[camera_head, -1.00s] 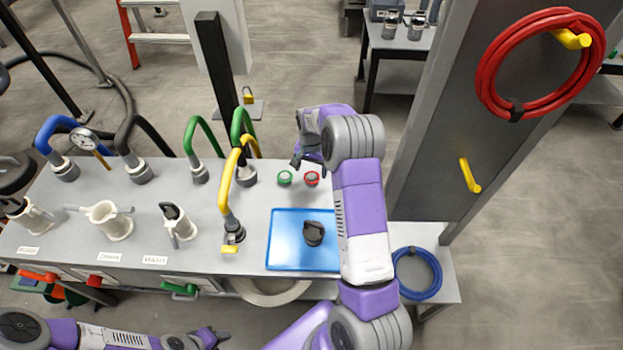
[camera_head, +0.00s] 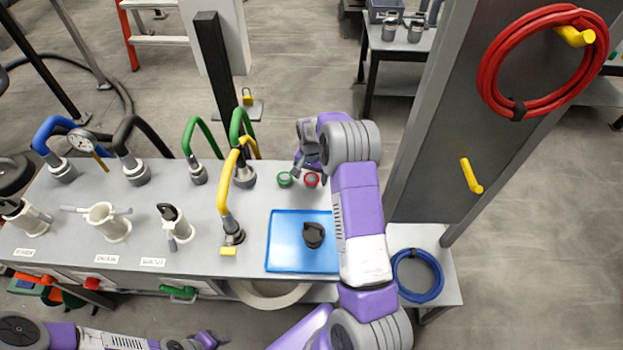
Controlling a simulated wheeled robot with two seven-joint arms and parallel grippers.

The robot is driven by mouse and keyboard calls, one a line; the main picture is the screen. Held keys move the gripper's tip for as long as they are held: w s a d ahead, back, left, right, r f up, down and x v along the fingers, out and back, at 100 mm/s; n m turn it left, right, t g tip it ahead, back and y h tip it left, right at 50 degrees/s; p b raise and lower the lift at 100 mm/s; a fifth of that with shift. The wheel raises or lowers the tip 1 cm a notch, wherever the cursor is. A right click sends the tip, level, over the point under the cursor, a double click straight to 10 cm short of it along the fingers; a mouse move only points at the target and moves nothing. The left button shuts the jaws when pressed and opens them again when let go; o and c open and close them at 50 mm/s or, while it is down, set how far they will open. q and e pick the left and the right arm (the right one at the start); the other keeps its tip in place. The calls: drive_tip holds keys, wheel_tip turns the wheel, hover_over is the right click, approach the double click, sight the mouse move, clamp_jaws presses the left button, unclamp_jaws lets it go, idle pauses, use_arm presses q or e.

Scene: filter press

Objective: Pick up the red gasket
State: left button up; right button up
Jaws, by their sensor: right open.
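The red gasket (camera_head: 311,180) is a small red ring around a grey centre, on the grey bench top at its far right part. A similar green gasket (camera_head: 284,179) lies just left of it. My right gripper (camera_head: 309,177) is open at the red gasket, with its fingers on either side of it; I cannot tell whether they touch it. My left gripper (camera_head: 208,340) is low at the bottom edge of the picture, away from the bench top; its jaws are too small to read.
A blue tray (camera_head: 285,258) with a black part (camera_head: 313,235) lies nearer on the bench. Yellow (camera_head: 224,190) and green hoses (camera_head: 190,130) stand left of the gaskets. A grey pillar (camera_head: 450,120) rises at the right, and a blue hose coil (camera_head: 418,275) lies beside it.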

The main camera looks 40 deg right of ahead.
drive_tip(key=c, duration=0.8)
